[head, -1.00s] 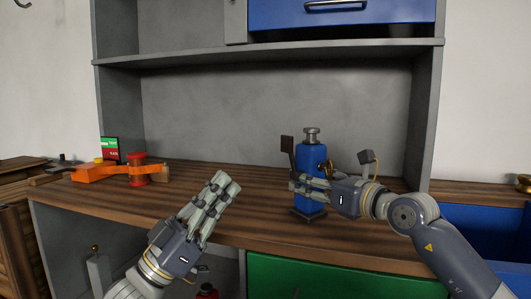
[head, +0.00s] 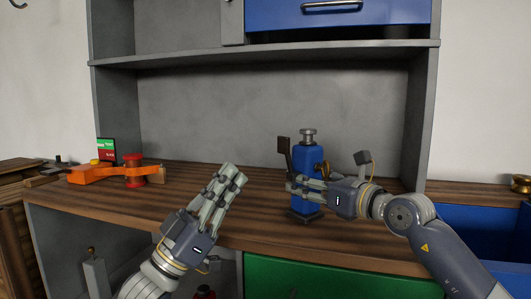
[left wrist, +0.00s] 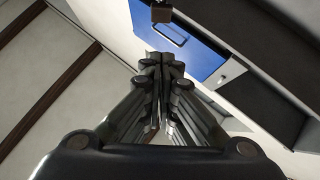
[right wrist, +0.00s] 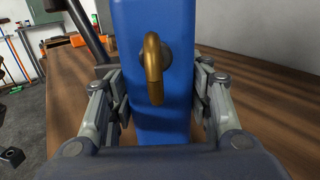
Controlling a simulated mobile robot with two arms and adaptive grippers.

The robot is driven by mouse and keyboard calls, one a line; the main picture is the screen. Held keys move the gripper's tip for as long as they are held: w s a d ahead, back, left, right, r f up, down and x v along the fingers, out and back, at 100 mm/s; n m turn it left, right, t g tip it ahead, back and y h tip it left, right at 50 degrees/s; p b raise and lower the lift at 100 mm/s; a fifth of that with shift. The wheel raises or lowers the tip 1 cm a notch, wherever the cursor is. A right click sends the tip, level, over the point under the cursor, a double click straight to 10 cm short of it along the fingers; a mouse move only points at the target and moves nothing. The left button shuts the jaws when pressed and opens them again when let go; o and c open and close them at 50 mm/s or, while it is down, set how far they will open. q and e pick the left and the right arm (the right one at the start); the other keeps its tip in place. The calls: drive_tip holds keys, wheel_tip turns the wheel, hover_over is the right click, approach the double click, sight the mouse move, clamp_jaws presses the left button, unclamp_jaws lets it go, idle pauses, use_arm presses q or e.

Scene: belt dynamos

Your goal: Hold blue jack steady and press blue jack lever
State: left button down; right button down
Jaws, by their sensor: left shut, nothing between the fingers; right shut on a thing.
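The blue jack (head: 307,156) stands upright on the wooden bench, with a grey screw top and a dark base. My right gripper (head: 298,187) comes in from the right and is shut around the jack's body. The jack lever (head: 284,148) is a dark arm with a flat dark end, rising up on the jack's left side. My left gripper (head: 232,172) is shut and empty, above the bench to the left of the jack and apart from it.
A grey shelf (head: 265,54) runs above. The bench between the orange tool and the jack is clear.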

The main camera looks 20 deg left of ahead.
sight(283, 145)
use_arm(q)
drive_tip(key=w+d+r, duration=0.4)
drive_tip(key=w, duration=0.2)
drive_tip(key=shift+w+d+r, duration=0.15)
drive_tip(key=shift+w+d, duration=0.25)
